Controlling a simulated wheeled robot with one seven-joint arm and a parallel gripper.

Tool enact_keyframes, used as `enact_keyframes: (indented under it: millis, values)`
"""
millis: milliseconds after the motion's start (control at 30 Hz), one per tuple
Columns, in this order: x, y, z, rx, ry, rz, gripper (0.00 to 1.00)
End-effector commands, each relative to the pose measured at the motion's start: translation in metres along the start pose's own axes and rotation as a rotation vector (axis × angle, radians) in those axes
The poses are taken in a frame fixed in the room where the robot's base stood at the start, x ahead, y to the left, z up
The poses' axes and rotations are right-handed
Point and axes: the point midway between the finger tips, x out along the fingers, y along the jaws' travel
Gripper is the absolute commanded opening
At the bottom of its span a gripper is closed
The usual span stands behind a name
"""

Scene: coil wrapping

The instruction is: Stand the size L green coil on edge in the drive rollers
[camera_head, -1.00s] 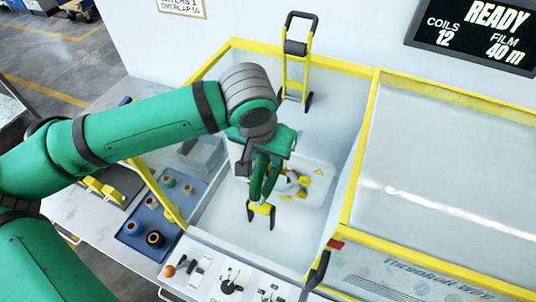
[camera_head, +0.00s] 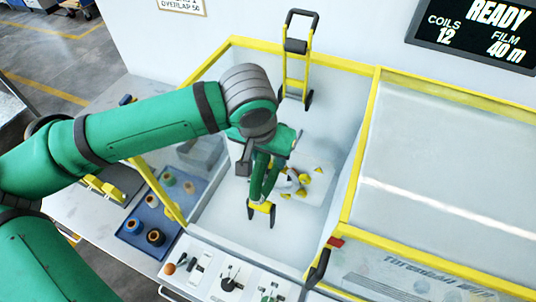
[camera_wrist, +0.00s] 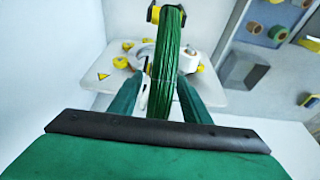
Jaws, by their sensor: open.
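The green coil (camera_wrist: 168,60) shows edge-on in the wrist view, upright, with its lower part between my fingers. My gripper (camera_wrist: 157,88) is open, with one finger on each side of the coil; whether either touches it I cannot tell. A yellow roller with black ends (camera_wrist: 154,13) shows beside the coil's far end. In the head view my gripper (camera_head: 264,182) points down over the enclosure, and the yellow and black rollers (camera_head: 262,208) are just below it. There the coil is hard to tell from my green fingers, and its contact with the rollers is unclear.
A white ring-shaped part with yellow pieces (camera_head: 300,183) stands close behind my gripper. Yellow-framed clear panels (camera_head: 350,190) close the right side. A blue tray (camera_head: 143,246) with several coils lies left. A yellow and black upright (camera_head: 297,70) stands at the back.

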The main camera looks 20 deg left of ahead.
Motion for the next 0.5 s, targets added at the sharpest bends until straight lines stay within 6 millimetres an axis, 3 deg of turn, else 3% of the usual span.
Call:
enact_keyframes:
  millis: [167, 500]
  values:
    - [-0.020, -0.001, -0.001, 0.000, 0.003, -0.003, 0.43]
    - [-0.082, -0.001, -0.001, 0.000, 0.004, -0.003, 0.43]
